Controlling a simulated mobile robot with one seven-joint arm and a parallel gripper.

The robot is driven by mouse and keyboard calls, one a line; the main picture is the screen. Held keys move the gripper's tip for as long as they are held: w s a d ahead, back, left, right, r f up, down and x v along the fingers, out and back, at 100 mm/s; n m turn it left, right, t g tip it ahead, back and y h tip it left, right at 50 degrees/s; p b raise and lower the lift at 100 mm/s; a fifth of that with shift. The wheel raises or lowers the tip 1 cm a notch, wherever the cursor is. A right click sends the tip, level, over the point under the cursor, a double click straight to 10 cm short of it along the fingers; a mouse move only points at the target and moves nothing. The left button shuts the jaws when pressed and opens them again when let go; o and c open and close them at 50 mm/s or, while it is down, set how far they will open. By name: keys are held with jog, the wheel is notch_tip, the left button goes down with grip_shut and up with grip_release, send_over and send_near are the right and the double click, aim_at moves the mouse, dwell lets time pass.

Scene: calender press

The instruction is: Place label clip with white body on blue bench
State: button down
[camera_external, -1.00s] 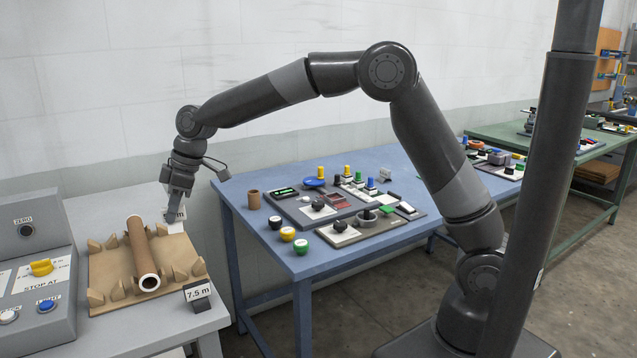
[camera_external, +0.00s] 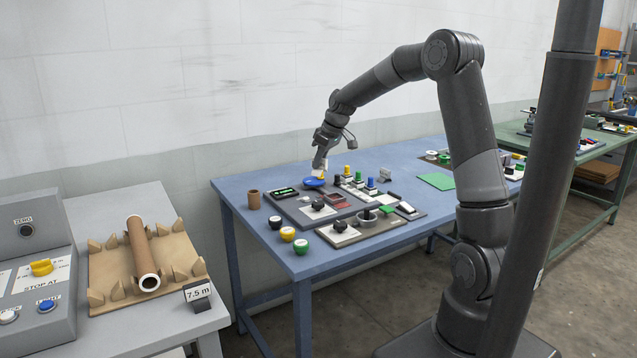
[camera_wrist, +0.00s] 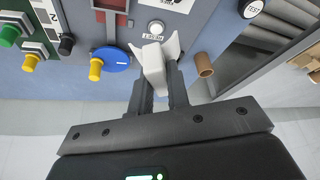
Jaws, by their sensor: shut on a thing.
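The white label clip (camera_wrist: 154,68) is between the fingers of my gripper (camera_wrist: 157,82) in the wrist view, with pale flared ends pointing away from the palm. My gripper (camera_external: 318,170) is shut on it. In the external view it hangs over the rear part of the blue bench (camera_external: 400,156), close to the blue disc (camera_external: 314,183). The clip is mostly hidden there by the fingers. I cannot tell the exact gap to the bench or panel below.
Control panels with knobs and buttons fill the bench's middle. A brown cup (camera_external: 254,199) stands at its left, and several round buttons, including a green one (camera_external: 300,246), sit along the front left. A green sheet (camera_external: 436,181) lies right. The left table holds a cardboard roll (camera_external: 142,255).

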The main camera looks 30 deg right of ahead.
jog(key=s+d+m, duration=0.3)
jog(key=d, duration=1)
jog(key=s+d+f+m+h, duration=0.15)
jog(key=s+d+m, duration=0.25)
jog(key=s+d, duration=0.85)
jog(key=s+d+f+m+h, duration=0.1)
jog(key=s+d+m+h, duration=0.2)
jog(key=s+d, duration=1)
jog(key=shift+y, duration=0.25)
jog(key=w+f, duration=0.2)
jog(key=w, duration=0.2)
jog(key=w+a+f, duration=0.1)
jog(key=w+f, duration=0.1)
jog(key=w, duration=0.2)
jog(key=w+a+f, duration=0.1)
jog(key=w+f, duration=0.1)
jog(key=w, duration=0.3)
jog(key=shift+f, duration=0.25)
jog(key=shift+w+f, duration=0.15)
jog(key=shift+f, duration=1.9)
jog(key=shift+f, duration=0.15)
jog(key=c, duration=1.4)
grip_release()
